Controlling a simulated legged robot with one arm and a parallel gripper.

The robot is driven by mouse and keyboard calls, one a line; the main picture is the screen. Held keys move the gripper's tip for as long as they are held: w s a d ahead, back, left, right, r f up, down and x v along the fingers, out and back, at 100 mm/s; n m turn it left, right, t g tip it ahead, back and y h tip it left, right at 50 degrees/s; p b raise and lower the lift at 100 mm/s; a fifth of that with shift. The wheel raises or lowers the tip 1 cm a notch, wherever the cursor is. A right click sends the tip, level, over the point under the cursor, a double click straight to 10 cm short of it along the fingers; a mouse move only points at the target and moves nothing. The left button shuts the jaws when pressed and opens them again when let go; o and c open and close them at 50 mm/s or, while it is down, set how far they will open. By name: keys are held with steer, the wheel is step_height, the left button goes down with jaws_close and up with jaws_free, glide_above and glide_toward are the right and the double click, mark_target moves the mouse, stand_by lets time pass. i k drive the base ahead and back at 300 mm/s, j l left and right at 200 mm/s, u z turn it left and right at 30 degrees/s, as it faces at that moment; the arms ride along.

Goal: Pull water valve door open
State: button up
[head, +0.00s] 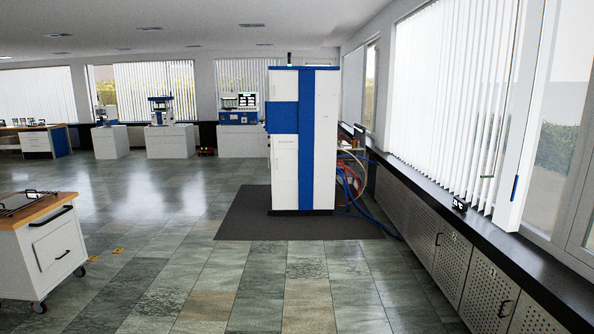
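A tall white and blue cabinet (318,140) stands upright on a dark mat, right of the picture's middle and some way off. White door panels show on its left face, an upper one and a lower one (285,175), with a blue block (282,117) between them. They look shut. I cannot tell which panel is the water valve door. Red and blue hoses (352,185) come out at the cabinet's right side. My gripper is not in view.
The tiled floor (255,290) between me and the dark mat (240,225) is clear. A white wheeled cart (45,250) stands at the left. Perforated wall cabinets (455,260) under a dark sill run along the right. Benches with machines (168,140) stand at the back.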

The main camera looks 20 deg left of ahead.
mark_target(286, 162)
steer(key=i+j+u, duration=0.25)
steer(key=i, duration=0.15)
steer(key=i+j+u, duration=0.2)
steer(key=i, duration=0.15)
steer(key=i+u, duration=0.45)
steer(key=i, duration=5.15)
steer(key=i+z, duration=0.15)
steer(key=i, duration=0.3)
steer(key=i+j+z, duration=0.1)
steer(key=i, duration=0.35)
steer(key=i+j+z, duration=0.15)
steer(key=i, duration=0.3)
steer(key=i+j+z, duration=0.1)
steer(key=i+j, duration=0.2)
steer(key=i, duration=0.15)
steer(key=i+j+z, duration=0.35)
steer(key=i+z, duration=0.15)
steer(key=i+j+z, duration=0.5)
